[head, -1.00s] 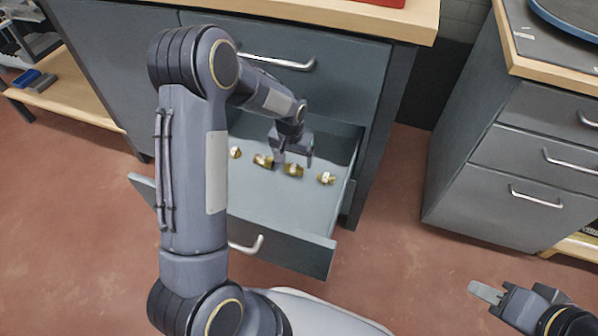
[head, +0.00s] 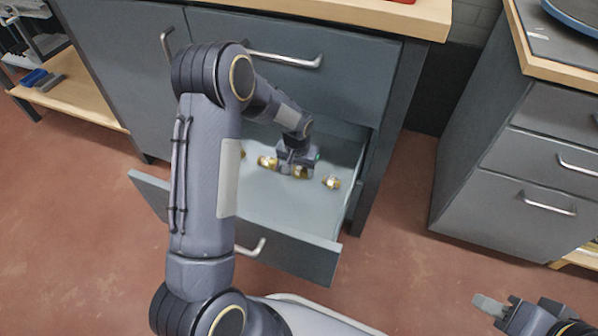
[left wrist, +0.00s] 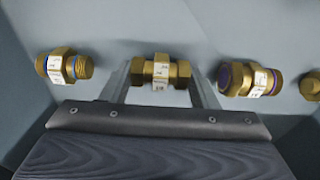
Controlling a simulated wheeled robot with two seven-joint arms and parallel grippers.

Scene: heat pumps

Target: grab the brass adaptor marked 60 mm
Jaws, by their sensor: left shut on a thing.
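Several brass adaptors with white labels lie in a row in the open drawer (head: 262,205). My left gripper (head: 297,168) is down in the drawer, shut on one brass adaptor (left wrist: 160,72), which sits between the two fingers in the left wrist view. One adaptor (left wrist: 63,66) lies left of it there, and a purple-ringed adaptor (left wrist: 250,80) and a partly cut-off adaptor (left wrist: 311,86) lie to its right. The label print is too small to read. In the head view, two free adaptors flank the gripper (head: 267,162) (head: 331,182). My right gripper (head: 490,305) is at lower right, away from the drawer.
The drawer belongs to a grey cabinet with a wooden top (head: 340,14); a closed drawer front (head: 350,70) hangs above the open one. Another grey drawer cabinet (head: 510,170) stands right. The red floor between is clear.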

